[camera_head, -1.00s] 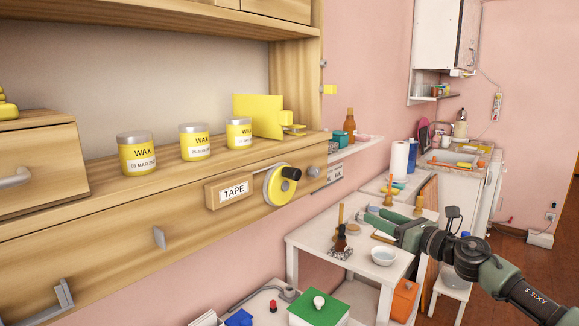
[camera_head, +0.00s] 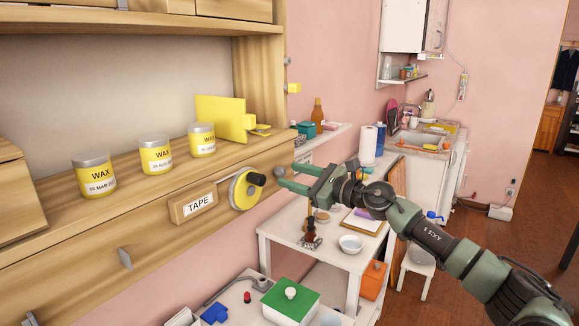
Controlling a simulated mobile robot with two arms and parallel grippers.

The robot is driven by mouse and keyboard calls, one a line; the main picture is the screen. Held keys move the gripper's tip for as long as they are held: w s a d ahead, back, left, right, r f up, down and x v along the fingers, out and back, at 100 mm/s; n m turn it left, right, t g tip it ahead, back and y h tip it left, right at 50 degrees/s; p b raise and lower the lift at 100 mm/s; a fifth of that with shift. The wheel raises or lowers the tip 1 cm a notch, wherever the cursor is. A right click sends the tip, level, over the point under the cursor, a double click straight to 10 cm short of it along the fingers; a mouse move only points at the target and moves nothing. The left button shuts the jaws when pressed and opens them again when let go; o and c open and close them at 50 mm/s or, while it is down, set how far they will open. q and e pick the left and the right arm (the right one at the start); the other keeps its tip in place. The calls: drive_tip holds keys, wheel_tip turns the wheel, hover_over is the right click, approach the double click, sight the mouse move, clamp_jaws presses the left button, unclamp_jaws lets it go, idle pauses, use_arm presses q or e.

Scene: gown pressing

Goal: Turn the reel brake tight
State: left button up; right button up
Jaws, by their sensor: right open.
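The tape reel (camera_head: 239,191), a yellow disc with a pale centre, is mounted on the front of the wooden shelf beside the "TAPE" label (camera_head: 198,204). A black knob (camera_head: 257,179) sticks out from the reel. Neither knob is labelled as the brake. Nothing shows between the fingers. My left gripper is not in view.
Several wax jars (camera_head: 157,155) and a yellow board (camera_head: 219,117) stand on the shelf above. Below are a white table (camera_head: 285,228) with a bowl (camera_head: 351,243) and a green-lidded box (camera_head: 290,301). Open floor lies at the right.

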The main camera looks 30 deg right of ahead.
drive_tip(key=shift+x, duration=0.75)
clamp_jaws()
